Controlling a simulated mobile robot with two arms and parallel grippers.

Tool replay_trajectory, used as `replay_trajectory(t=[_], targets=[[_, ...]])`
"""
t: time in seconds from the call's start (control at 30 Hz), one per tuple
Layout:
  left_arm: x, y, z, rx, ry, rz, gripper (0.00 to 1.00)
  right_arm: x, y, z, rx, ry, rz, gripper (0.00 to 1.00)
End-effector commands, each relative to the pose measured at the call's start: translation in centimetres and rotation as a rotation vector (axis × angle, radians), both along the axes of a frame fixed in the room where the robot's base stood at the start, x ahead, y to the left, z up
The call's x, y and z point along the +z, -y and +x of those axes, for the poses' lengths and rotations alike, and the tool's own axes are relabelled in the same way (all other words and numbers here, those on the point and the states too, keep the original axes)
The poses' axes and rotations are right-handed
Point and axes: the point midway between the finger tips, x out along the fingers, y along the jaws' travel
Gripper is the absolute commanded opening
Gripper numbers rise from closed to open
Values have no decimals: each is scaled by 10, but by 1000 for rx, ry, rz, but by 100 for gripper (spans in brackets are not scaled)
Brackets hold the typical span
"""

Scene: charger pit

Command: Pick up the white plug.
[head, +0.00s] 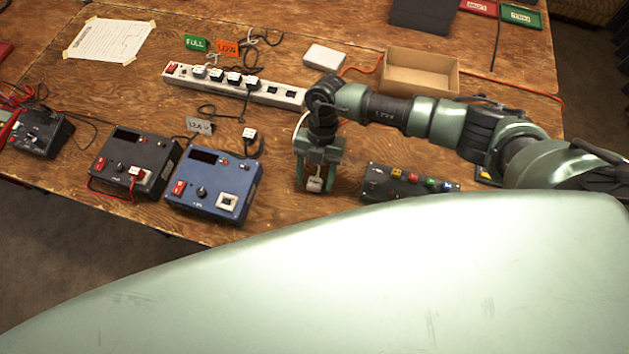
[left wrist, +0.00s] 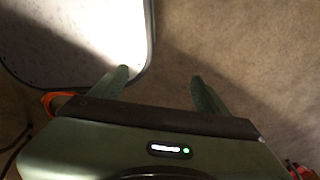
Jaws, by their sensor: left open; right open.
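A small white plug (head: 314,184) shows at the fingertips of my right gripper (head: 317,180), near the front of the wooden table. The gripper points down, is open, and its fingers stand around the plug; whether they touch it I cannot tell. A pale cord curves beside the gripper's left side. Part of the plug is hidden by the fingers. Another white plug (head: 249,134) on a dark cord stands behind the blue box. My left gripper (left wrist: 161,84) is open and empty in the left wrist view, over brown floor.
A blue box (head: 214,184) and a black box (head: 137,162) stand left of the right gripper. A power strip (head: 285,96) with several plugs lies behind. A button box (head: 408,183) is close on the right. A cardboard tray (head: 420,85) is farther back.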

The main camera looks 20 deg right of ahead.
Motion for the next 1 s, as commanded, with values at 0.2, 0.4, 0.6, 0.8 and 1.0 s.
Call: replay_trajectory(t=[0.2, 0.4, 0.6, 0.8, 1.0], targets=[[0, 0, 3, 0, 4, 0, 76, -1, 0, 0, 0, 0, 0, 55], [-1, -1, -7, 1, -10, 1, 76, -1, 0, 0, 0, 1, -1, 0], [-1, -1, -10, 1, -15, 2, 76, 0, 0, 0, 0, 1, 0, 0], [-2, -1, -10, 1, -15, 2, 76, 5, 0, 1, -1, 2, 1, 0], [-5, -1, -10, 1, -15, 2, 76, 32, 1, 1, 1, 5, 2, 0]])
